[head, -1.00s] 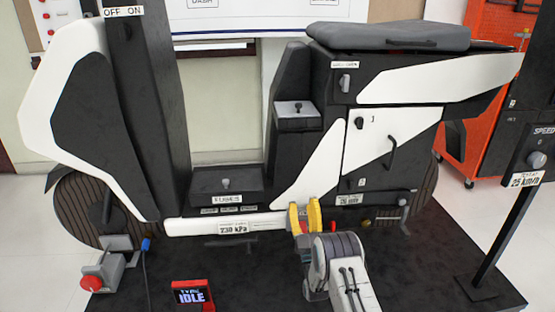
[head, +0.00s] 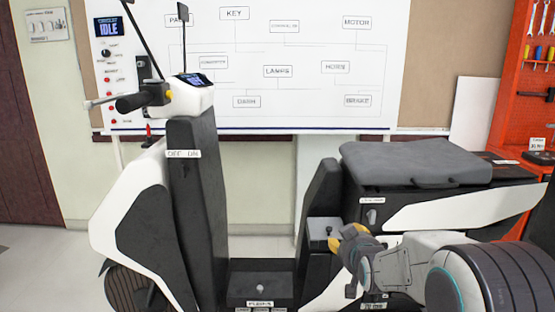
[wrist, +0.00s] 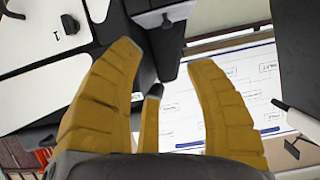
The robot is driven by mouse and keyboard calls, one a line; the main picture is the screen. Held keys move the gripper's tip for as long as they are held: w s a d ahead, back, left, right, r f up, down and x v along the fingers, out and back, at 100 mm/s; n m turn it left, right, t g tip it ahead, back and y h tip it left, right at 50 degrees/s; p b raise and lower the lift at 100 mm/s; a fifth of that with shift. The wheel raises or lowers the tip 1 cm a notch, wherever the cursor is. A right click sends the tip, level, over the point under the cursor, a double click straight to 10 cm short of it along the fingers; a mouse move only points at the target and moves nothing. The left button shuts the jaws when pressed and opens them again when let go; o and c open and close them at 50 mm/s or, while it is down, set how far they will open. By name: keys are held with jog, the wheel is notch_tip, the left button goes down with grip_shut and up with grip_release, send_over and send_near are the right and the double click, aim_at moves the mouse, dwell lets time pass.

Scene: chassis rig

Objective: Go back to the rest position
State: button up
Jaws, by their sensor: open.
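My gripper (head: 350,238) has yellow fingers and hangs in front of the scooter body, by the small grey box with a knob (head: 321,233). In the wrist view my gripper (wrist: 163,60) shows its fingers spread apart with nothing between them. My arm reaches in from the lower right of the head view, bent, and hides part of the scooter's lower side. Whether the fingers touch the scooter cannot be told.
The black and white scooter (head: 200,220) fills the middle, with handlebars at upper left and a grey seat (head: 415,163) at right. A whiteboard with labels (head: 290,110) stands behind. An orange tool rack (head: 520,110) is at far right. Pale floor (head: 45,265) is clear at left.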

jog(key=s+r+g+p, duration=0.3)
jog(key=s+r+p, duration=0.2)
jog(key=s, duration=0.7)
jog(key=s+r+g+p, duration=0.3)
jog(key=s+r+p, duration=0.2)
jog(key=s, duration=0.8)
jog(key=s+r+g+p, duration=0.3)
jog(key=s+r+p, duration=0.2)
jog(key=s, duration=0.7)
jog(key=shift+s+g+p, duration=0.4)
jog(key=shift+p, duration=0.4)
jog(key=shift+f, duration=0.1)
